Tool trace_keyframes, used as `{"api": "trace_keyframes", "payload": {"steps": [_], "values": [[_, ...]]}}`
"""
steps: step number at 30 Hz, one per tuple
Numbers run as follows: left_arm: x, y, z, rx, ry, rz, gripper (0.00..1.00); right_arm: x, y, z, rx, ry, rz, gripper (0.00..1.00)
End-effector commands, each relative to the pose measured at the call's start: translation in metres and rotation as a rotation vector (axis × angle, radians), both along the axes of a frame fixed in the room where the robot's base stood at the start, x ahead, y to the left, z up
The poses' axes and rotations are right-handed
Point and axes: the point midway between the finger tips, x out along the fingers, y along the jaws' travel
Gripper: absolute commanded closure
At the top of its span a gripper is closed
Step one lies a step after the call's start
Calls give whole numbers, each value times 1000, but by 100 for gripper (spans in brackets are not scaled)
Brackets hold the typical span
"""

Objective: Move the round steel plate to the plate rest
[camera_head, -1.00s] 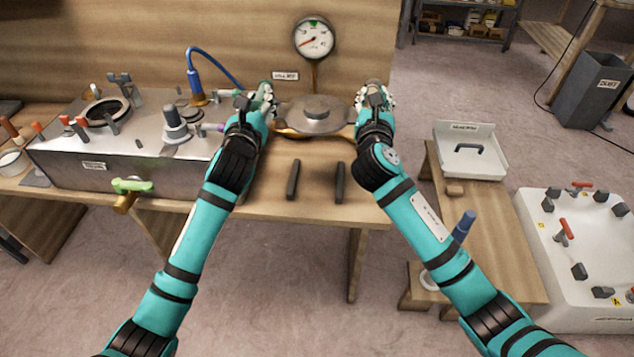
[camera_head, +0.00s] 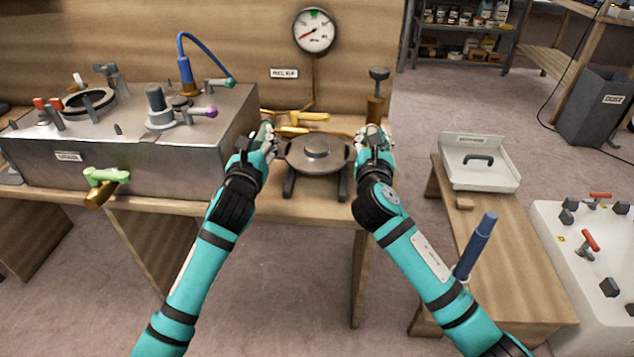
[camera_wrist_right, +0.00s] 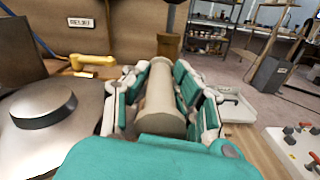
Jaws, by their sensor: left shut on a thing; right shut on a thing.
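The round steel plate (camera_head: 316,154) has a raised round hub and a handle at each side. It is level over the two dark bars of the plate rest (camera_head: 289,187); I cannot tell whether it touches them. My left gripper (camera_head: 266,142) is shut on the plate's left handle. My right gripper (camera_head: 373,145) is shut on its right handle. In the right wrist view the right gripper (camera_wrist_right: 160,100) wraps a thick pale cylindrical handle (camera_wrist_right: 160,103), with the plate (camera_wrist_right: 50,118) to its left. The fingers hide part of each handle.
A steel tank (camera_head: 120,140) with valves and levers stands left of the plate. Behind the plate are a yellow-handled brass valve (camera_head: 308,117), a brass post with a dark knob (camera_head: 376,95) and a wall gauge (camera_head: 313,31). A white tray (camera_head: 480,165) sits on the right bench.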

Motion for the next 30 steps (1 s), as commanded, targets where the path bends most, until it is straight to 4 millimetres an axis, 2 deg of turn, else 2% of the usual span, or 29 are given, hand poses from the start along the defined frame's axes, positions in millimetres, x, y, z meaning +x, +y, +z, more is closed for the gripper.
{"api": "trace_keyframes", "payload": {"steps": [1,14,30], "values": [[-2,-7,5,-4,-13,-15,100,-1,6,6,2,-14,16,100],[-2,-7,4,-4,-12,-15,100,-1,6,5,2,-14,16,100],[-2,-7,-18,-4,-12,-14,100,-1,6,-17,2,-13,16,100]]}}
